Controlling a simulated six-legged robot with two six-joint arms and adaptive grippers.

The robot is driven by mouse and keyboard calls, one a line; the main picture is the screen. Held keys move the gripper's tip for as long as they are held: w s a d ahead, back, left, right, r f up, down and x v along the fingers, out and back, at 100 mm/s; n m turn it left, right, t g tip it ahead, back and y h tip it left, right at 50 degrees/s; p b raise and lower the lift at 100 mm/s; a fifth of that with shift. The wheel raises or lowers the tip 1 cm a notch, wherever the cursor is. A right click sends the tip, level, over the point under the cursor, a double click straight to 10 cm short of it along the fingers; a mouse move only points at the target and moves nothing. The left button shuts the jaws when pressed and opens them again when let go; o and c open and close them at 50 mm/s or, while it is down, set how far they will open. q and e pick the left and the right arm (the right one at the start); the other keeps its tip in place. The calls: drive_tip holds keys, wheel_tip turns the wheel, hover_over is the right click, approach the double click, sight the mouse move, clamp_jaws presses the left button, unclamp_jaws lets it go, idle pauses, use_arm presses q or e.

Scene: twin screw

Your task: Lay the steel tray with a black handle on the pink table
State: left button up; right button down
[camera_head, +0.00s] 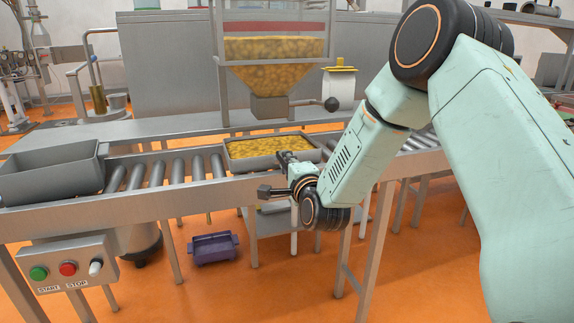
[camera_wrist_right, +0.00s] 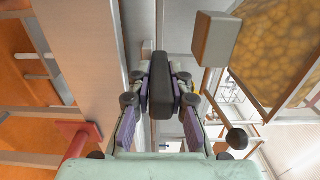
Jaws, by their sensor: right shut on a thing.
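A steel tray (camera_head: 238,165) full of yellow pieces sits on the roller conveyor under the hopper. My right gripper (camera_head: 287,170) is at its near right side, partly hidden by my own wrist. In the right wrist view my right gripper (camera_wrist_right: 160,98) is shut on a black handle (camera_wrist_right: 160,75), with a finger on either side of it. The tray's body is hard to make out in that view. I cannot make out a pink table clearly; a small reddish-pink surface (camera_head: 566,114) shows at the right edge of the head view. My left gripper is not in view.
The hopper (camera_head: 270,62) hangs just above the tray, with a black-knobbed lever (camera_head: 331,104) at its right. An empty grey tray (camera_head: 52,172) stands at the conveyor's left. A purple crate (camera_head: 213,248) lies on the orange floor. A start/stop box (camera_head: 67,264) is front left.

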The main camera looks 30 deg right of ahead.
drive_tip(key=shift+r+p, duration=1.05)
drive_tip(key=shift+r, duration=0.65)
drive_tip(key=shift+p+v, duration=0.5)
drive_tip(key=shift+v, duration=1.95)
drive_tip(key=shift+f, duration=0.1)
